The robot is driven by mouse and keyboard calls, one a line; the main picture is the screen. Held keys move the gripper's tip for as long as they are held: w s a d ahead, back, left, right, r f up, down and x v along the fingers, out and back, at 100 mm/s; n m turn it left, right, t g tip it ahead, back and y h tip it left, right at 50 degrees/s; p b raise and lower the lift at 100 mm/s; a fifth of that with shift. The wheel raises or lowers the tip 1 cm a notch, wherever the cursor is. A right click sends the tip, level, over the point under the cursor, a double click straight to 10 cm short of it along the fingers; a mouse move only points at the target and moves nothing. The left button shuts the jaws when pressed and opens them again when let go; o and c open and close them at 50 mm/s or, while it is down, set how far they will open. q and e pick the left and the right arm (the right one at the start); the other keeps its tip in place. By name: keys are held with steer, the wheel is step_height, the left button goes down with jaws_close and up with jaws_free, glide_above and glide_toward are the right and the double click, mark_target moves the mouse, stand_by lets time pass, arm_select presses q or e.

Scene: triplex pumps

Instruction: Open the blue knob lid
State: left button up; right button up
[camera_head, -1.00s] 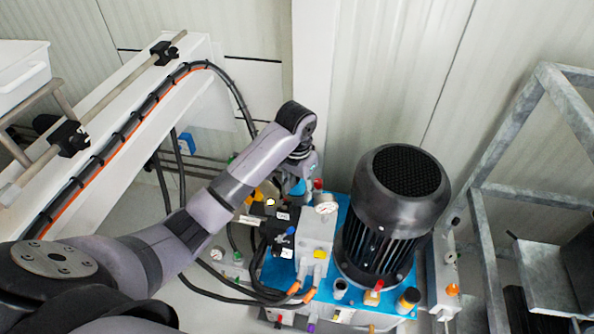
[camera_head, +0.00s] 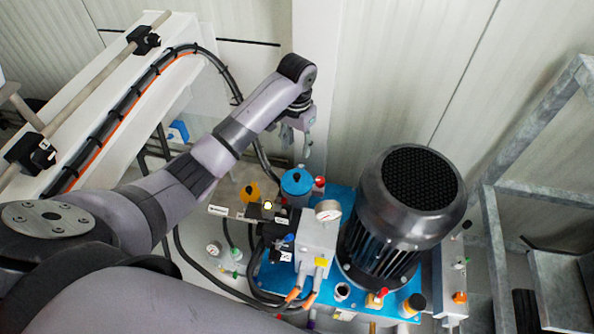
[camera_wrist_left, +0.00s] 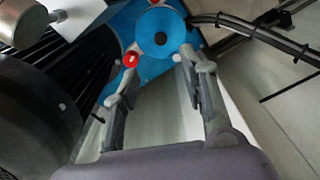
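The blue round lid (camera_head: 297,181) with a small dark knob in its middle sits at the back left corner of the blue pump base, left of a red cap. In the left wrist view the blue lid (camera_wrist_left: 150,42) shows at the top, beyond the fingertips. My left gripper (camera_head: 302,140) is just behind and above the lid in the head view, apart from it. In the left wrist view its two fingers (camera_wrist_left: 160,75) are spread with nothing between them. Whether the lid is loosened cannot be told. My right gripper is not in view.
A large black motor (camera_head: 395,220) stands right of the lid. A metal frame (camera_head: 488,215) stands at right.

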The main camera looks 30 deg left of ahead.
arm_select(q)
glide_toward(297, 175)
step_height(297, 175, down, 8)
steer(key=shift+r+b, duration=0.15)
steer(key=shift+b, duration=0.45)
steer(key=shift+f, duration=0.5)
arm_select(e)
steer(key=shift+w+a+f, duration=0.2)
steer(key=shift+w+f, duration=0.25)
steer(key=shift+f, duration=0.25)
arm_select(q)
steer(key=shift+c, duration=0.4)
steer(key=shift+c, duration=0.6)
jaws_close()
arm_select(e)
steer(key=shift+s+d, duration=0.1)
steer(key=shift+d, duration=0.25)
